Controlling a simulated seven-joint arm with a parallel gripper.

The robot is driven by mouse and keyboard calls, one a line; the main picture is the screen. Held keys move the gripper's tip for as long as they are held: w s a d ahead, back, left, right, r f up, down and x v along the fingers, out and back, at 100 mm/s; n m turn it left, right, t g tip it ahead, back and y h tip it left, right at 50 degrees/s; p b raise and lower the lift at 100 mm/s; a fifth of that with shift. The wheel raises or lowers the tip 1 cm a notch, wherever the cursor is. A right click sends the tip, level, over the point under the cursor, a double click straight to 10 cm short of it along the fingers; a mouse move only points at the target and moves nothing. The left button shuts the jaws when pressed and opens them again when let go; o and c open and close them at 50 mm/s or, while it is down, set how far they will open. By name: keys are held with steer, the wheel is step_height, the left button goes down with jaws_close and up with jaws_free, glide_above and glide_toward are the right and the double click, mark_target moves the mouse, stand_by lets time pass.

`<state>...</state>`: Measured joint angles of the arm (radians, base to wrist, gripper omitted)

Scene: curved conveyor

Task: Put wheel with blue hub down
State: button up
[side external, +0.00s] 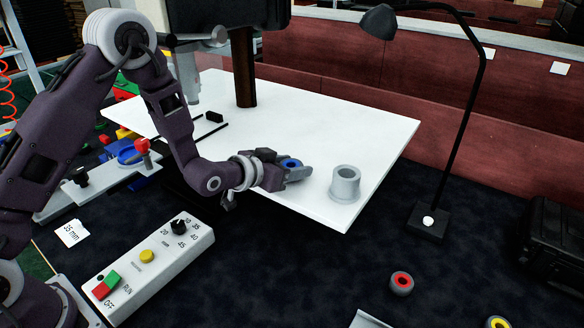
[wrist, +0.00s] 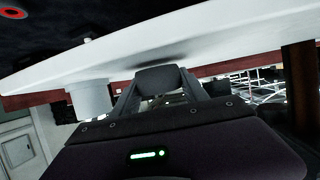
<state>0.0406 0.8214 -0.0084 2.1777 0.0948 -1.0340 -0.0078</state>
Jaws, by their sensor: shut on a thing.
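The wheel with the blue hub (side external: 291,163) is between the fingers of my gripper (side external: 296,171), over the right part of the white table (side external: 310,120). My gripper is shut on it, just left of a grey cylindrical holder (side external: 345,183) standing near the table's right corner. I cannot tell the exact gap between the wheel and the table.
A wheel with a red hub (side external: 401,283) and a yellow-hubbed one (side external: 498,322) lie on the dark floor surface. A black lamp (side external: 428,220) stands right of the table. A control box (side external: 150,262) is at front left. The table's middle is largely clear.

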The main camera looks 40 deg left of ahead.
steer(key=shift+f, duration=0.25)
steer(key=o, duration=1.4)
steer(key=shift+f, duration=0.1)
